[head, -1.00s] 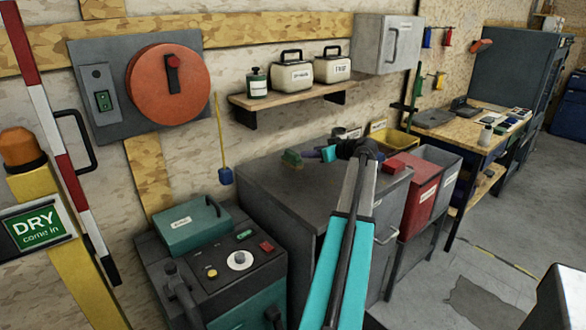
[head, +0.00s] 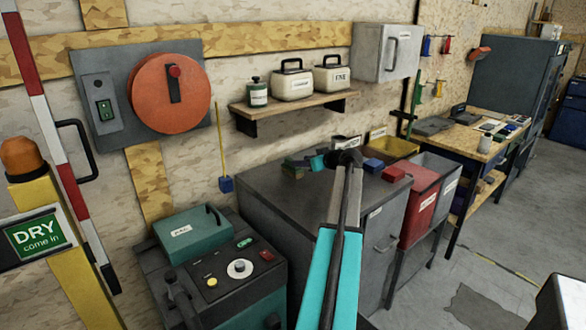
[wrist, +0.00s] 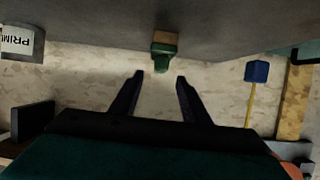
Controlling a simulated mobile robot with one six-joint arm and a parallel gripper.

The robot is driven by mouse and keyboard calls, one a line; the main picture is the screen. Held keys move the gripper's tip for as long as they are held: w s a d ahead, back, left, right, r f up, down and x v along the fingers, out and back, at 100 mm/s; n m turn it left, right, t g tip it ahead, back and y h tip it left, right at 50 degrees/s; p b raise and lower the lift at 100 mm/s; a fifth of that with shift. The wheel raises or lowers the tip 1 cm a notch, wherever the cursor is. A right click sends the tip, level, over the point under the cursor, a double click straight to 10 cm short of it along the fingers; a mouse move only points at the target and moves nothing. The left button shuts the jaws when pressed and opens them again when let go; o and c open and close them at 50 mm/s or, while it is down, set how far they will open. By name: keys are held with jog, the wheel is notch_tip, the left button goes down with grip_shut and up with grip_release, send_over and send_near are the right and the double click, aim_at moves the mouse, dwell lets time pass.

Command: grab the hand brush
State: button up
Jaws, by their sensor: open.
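A small green and brown object (head: 291,172), which looks like the hand brush, lies on the grey cabinet top (head: 265,190) near its back left. It also shows in the wrist view (wrist: 164,44), its green end pointing toward the jaws. My gripper (head: 301,162) reaches left over the cabinet top and partly covers the brush in the head view. In the wrist view my gripper (wrist: 160,76) is open, its two dark fingers apart. The green end lies in line with the gap, just beyond the fingertips. Nothing is seen held.
A blue block (head: 373,165) and a red block (head: 393,173) lie on the cabinet behind my wrist. A blue-headed tool with a yellow stick (head: 225,184) is at the wall, left of the cabinet. A shelf with containers (head: 290,104) hangs above. A teal machine (head: 235,270) stands in front.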

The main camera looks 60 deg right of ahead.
jog(key=shift+x, duration=1.35)
jog(key=shift+p+x, duration=1)
jog(key=shift+x, duration=1.6)
jog(key=shift+f, duration=0.1)
jog(key=c, duration=0.8)
jog(key=shift+c, duration=0.2)
